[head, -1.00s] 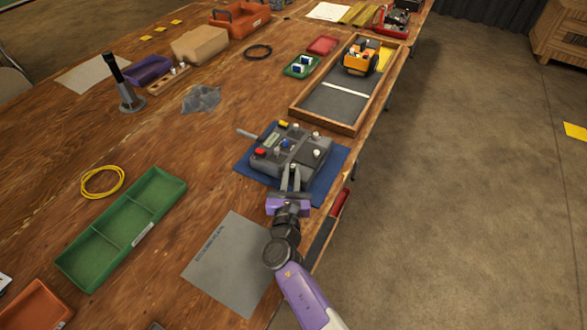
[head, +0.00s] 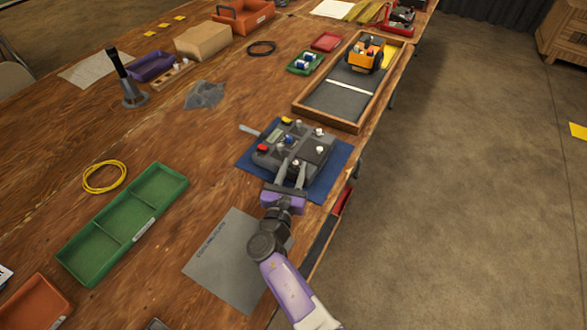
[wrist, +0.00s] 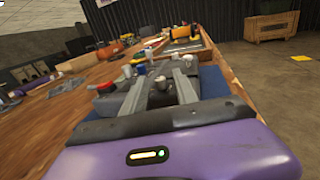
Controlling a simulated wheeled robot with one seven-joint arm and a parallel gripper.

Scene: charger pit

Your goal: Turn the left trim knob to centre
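The grey controller box (head: 268,160) lies on a blue mat (head: 335,178) near the table's right edge. It carries a red button (head: 262,148), a yellow button (head: 286,120), a blue-topped part (head: 289,140) and several pale knobs. My gripper (head: 291,164) is over the near side of the box, with its two fingers apart. A small pale knob (wrist: 160,82) shows between the fingers in the wrist view, with gaps beside it. I cannot tell which knob is the left trim knob, nor its setting.
A grey sheet (head: 225,265) and a green divided tray (head: 125,225) lie to the left. A wooden-framed tray (head: 345,122) with an orange toy vehicle (head: 366,55) stands beyond the box. A red-handled tool (head: 342,200) lies at the table edge.

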